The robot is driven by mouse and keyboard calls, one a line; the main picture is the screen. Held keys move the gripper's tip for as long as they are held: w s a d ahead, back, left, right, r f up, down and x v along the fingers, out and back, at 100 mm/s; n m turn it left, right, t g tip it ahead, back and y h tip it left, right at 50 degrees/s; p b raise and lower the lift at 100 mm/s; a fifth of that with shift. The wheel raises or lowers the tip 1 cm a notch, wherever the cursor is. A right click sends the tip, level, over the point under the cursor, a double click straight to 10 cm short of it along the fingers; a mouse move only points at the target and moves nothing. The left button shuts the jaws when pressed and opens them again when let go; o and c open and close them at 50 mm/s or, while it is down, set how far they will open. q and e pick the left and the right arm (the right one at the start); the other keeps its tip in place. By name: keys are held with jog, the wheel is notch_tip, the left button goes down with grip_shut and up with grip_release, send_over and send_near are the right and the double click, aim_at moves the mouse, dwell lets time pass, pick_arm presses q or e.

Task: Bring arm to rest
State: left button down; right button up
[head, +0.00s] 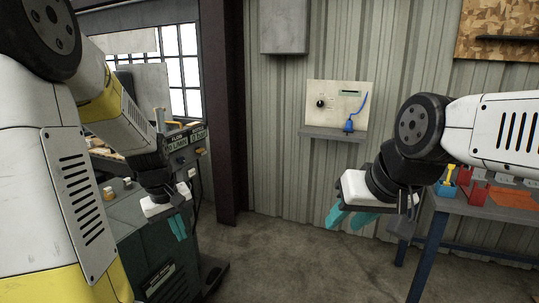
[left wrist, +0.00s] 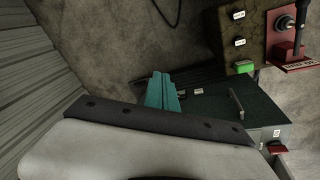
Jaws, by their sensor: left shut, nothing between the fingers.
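My left gripper (head: 179,227) hangs at the left of the head view, in front of a dark green machine cabinet. Its teal fingers are together and hold nothing; they also show in the left wrist view (left wrist: 162,92), against the floor and the cabinet. My right gripper (head: 350,219) is right of centre in the head view, over the floor. Its teal fingers point down and left with a gap between them, and nothing shows in the gap.
The machine cabinet (head: 155,240) stands at the left. A workbench (head: 480,209) with red bins is at the right. The concrete floor (head: 300,265) between is clear.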

pick_arm(q)
jog(key=s+d+r+m+t, duration=0.2)
jog(key=s+d+r+m, duration=0.1)
jog(key=s+r, duration=0.4)
jog(key=s+d+r+m+t+h, duration=0.1)
jog(key=s+d+r+m, duration=0.3)
jog(key=s+d+r, duration=0.2)
jog(key=shift+s+d+r+t, duration=0.2)
jog(key=shift+s+r+t, duration=0.2)
jog(key=shift+s+r, duration=0.25)
jog(key=shift+s+f, duration=0.1)
